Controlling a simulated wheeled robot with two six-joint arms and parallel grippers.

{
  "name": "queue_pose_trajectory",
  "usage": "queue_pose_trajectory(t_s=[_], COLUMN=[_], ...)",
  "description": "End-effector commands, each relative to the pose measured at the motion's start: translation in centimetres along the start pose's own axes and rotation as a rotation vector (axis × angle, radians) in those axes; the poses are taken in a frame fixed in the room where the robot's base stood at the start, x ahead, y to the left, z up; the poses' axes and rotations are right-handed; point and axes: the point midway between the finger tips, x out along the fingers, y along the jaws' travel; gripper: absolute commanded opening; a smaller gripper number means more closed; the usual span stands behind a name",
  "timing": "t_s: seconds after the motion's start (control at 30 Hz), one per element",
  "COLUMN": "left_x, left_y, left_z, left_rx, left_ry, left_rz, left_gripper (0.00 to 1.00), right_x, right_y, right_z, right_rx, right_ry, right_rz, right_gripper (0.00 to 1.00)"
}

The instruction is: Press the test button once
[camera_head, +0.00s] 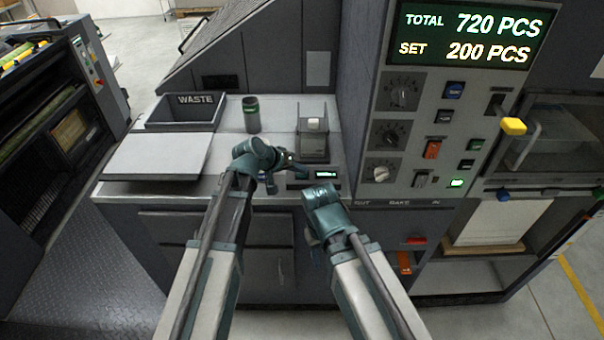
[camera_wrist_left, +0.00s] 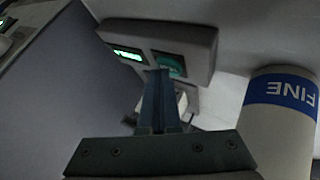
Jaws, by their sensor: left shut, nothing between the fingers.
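A grey tester box (camera_wrist_left: 175,40) with a lit green display (camera_wrist_left: 127,54) and a green button (camera_wrist_left: 170,65) fills the upper middle of the left wrist view. In the head view its display (camera_head: 326,174) shows on the counter. My left gripper (camera_wrist_left: 160,74) is shut and empty; its tips overlap the lower edge of the button in the picture, and I cannot tell whether they touch it. In the head view the left gripper (camera_head: 287,162) is beside the box and partly hides it. My right arm's wrist (camera_head: 322,200) is in front of the counter; its fingertips are hidden.
A cylinder labelled FINE (camera_wrist_left: 280,120) stands close beside the left gripper. A waste bin (camera_head: 185,112), a dark cup (camera_head: 251,113) and a small stand (camera_head: 313,145) are on the counter. A control panel (camera_head: 440,135) with knobs and switches rises at right.

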Motion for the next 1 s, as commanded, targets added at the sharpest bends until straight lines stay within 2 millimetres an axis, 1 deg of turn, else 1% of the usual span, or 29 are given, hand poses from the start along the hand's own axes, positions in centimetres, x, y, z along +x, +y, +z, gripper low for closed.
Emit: queue_pose_trajectory(t_s=[0.23, 0.53, 0.9, 1.0], left_x=[0.2, 0.1, -1.1, -1.1], left_y=[-0.2, -0.1, 0.8, 0.8], left_z=[0.2, 0.1, -0.8, -0.8], left_rx=[0.000, 0.000, 0.000, 0.000], left_ry=[-0.001, -0.001, -0.001, -0.001], left_rz=[0.000, 0.000, 0.000, 0.000], left_gripper=[0.00, 0.00, 0.00, 0.00], right_x=[0.4, 0.2, -1.5, -1.6], right_y=[0.0, 0.0, 0.1, 0.1], right_z=[0.0, 0.0, 0.1, 0.1], right_rx=[0.000, 0.000, 0.000, 0.000], right_ry=[0.000, 0.000, 0.000, 0.000], right_rz=[0.000, 0.000, 0.000, 0.000], right_gripper=[0.50, 0.50, 0.50, 0.50])
